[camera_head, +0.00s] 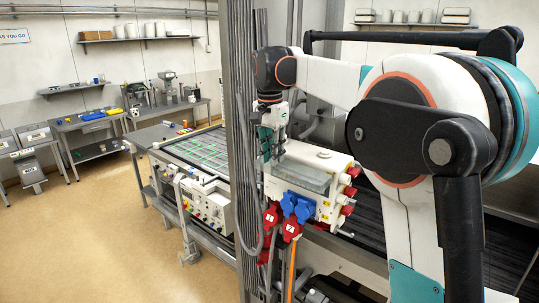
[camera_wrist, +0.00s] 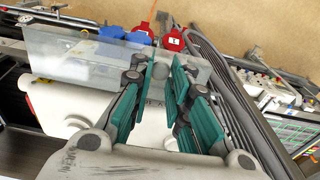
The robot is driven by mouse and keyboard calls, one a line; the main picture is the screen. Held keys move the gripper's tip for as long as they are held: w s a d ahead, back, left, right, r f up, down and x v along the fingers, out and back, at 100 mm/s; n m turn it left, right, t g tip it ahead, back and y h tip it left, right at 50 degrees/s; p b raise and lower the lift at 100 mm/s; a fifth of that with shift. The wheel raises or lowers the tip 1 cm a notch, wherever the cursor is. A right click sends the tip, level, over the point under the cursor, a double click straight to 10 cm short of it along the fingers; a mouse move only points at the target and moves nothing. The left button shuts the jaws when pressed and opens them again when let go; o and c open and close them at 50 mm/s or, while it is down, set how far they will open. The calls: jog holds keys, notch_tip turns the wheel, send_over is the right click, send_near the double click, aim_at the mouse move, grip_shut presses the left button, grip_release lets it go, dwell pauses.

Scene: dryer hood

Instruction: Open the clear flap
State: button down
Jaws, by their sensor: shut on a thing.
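The clear flap (camera_head: 303,176) is a see-through cover on the white socket box in the head view. In the wrist view the flap (camera_wrist: 85,62) runs from the left toward my fingers, and a see-through part shows just beyond them. My gripper (camera_head: 273,155) points down at the left end of the flap. The fingers hide the exact contact. I cannot tell from these views how far the flap is raised.
Blue sockets (camera_head: 298,206) and red sockets (camera_head: 270,217) stick out of the box's front, with more red ones on its right side. A grey upright frame (camera_head: 240,120) stands close left of my gripper. An instrument bench (camera_head: 208,205) lies farther left. Open floor is at left.

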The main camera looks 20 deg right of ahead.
jog(key=shift+w+d+r+g+y+p, duration=0.35)
jog(key=shift+d+r+g+y+p, duration=0.15)
jog(key=shift+y, duration=0.3)
jog(key=c, duration=1.5)
grip_release()
jog(key=shift+w+f, duration=0.1)
jog(key=r, duration=0.8)
jog(key=d+r, duration=0.1)
jog(key=r, duration=0.3)
jog(key=shift+w+d, duration=0.1)
jog(key=shift+w, duration=0.25)
